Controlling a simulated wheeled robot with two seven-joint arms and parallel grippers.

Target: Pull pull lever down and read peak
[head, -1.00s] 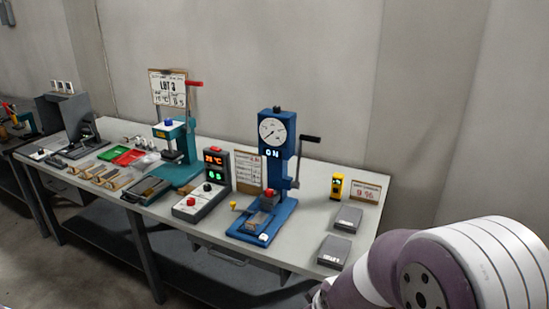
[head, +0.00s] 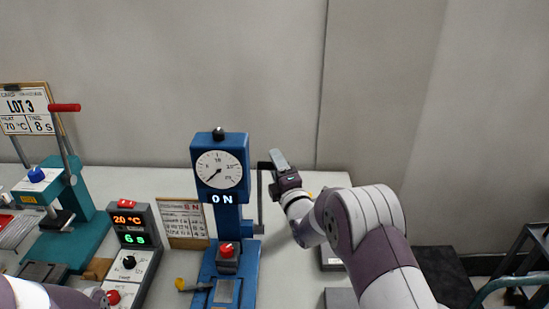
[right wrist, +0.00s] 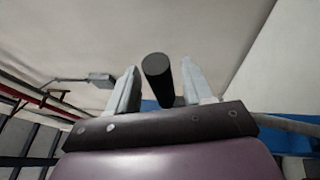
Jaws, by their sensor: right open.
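The blue pull tester (head: 228,215) stands on the bench with a round white dial (head: 219,169) and a display reading "0 N". The dial's needle points to the lower left. Its pull lever (head: 261,200) is on the right side, the shaft upright and the handle high, partly hidden by my right gripper. My right gripper (head: 279,160) is open at the handle. In the right wrist view, the black handle (right wrist: 158,76) lies between the two fingers, with a visible gap to the left finger. My left arm shows at the lower left; its gripper is out of frame.
Left of the tester stand a control box (head: 130,222) with lit red and green readouts and a paper card (head: 184,222). A teal press (head: 75,225) with a red handle is farther left. Grey blocks lie beneath my right arm. The wall is close behind the bench.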

